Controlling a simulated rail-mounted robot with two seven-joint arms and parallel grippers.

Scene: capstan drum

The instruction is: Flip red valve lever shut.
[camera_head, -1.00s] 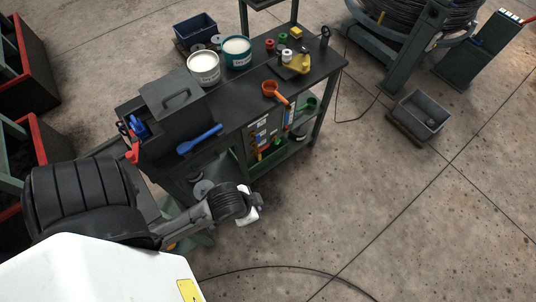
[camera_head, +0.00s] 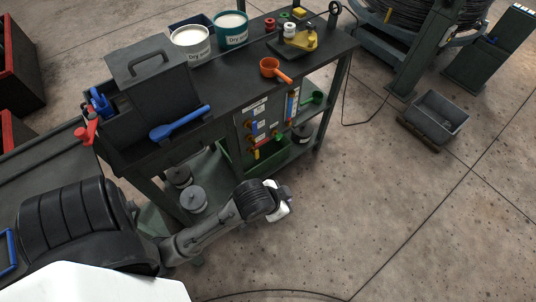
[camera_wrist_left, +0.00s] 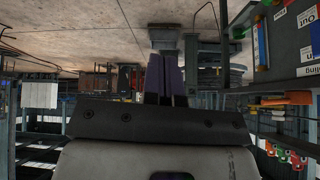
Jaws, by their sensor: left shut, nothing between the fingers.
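A valve panel (camera_head: 268,122) with labels and small coloured handles hangs on the front of the dark workbench. Small red parts (camera_head: 250,138) show on it among blue, yellow and green ones. They are too small to tell which is the red valve lever or how it is turned. Part of the panel (camera_wrist_left: 290,40) also shows at the upper right of the left wrist view. My left gripper (camera_head: 288,193) is in front of the bench, below and right of the panel, apart from it. Its fingers (camera_wrist_left: 165,77) are shut and empty. My right gripper is out of view.
The workbench top (camera_head: 225,95) carries two tubs, a blue scoop (camera_head: 180,122), an orange ladle (camera_head: 270,69) and a lidded dark box (camera_head: 150,75). Grey canisters (camera_head: 193,199) stand on the lower shelf. A grey bin (camera_head: 438,115) is on the floor at right. Floor right of my gripper is clear.

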